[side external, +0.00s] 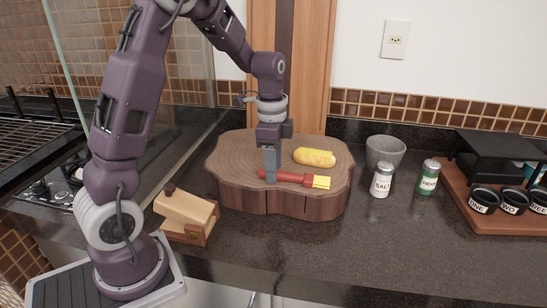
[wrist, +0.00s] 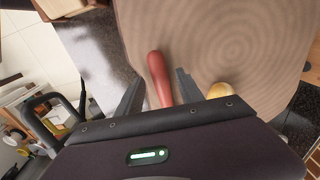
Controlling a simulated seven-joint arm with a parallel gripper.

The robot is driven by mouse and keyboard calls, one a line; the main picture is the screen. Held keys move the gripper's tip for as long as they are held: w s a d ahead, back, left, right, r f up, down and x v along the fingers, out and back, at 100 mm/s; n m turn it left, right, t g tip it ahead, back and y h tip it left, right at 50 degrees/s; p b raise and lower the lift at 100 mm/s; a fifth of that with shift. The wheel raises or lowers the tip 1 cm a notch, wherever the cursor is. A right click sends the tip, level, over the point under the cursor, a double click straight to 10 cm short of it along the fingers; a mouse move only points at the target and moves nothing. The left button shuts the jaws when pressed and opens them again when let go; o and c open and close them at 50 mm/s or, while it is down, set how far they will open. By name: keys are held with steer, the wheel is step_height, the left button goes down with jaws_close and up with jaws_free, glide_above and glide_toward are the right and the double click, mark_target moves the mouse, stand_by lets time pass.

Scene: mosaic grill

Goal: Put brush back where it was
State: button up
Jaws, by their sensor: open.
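The brush (side external: 294,178) has a red handle and a pale yellow head. It lies on the round wooden board (side external: 225,163) near its front edge, with the head pointing right in the side view. My gripper (side external: 270,172) points down over the left part of the handle. In the wrist view the red handle (wrist: 159,76) runs between the two spread fingers of my gripper (wrist: 157,90). The fingers are apart and no grip on the handle shows. The brush head is hidden behind the gripper body in the wrist view.
A yellow corn cob (side external: 314,157) lies on the board behind the brush. A wooden box (side external: 187,215) stands at the left front. A grey bowl (side external: 385,151), salt shaker (side external: 382,180) and herb shaker (side external: 428,177) stand right. A tray (side external: 480,222) holds black cups. The front counter is clear.

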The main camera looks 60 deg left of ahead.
step_height(320, 180, up, 11)
steer(key=s+d+r+n+t, duration=0.3)
steer(key=s+d+r+n, duration=0.2)
steer(key=s+d, duration=0.55)
steer(key=s+d+f+n+t, duration=0.1)
steer(key=s+n, duration=0.1)
steer(key=s, duration=0.3)
steer(key=s+d+f+n+t, duration=0.1)
steer(key=s+f+n, duration=0.1)
steer(key=s, duration=0.3)
steer(key=shift+s+d+f, duration=0.2)
steer(key=shift+s+d, duration=0.05)
steer(key=shift+d, duration=0.1)
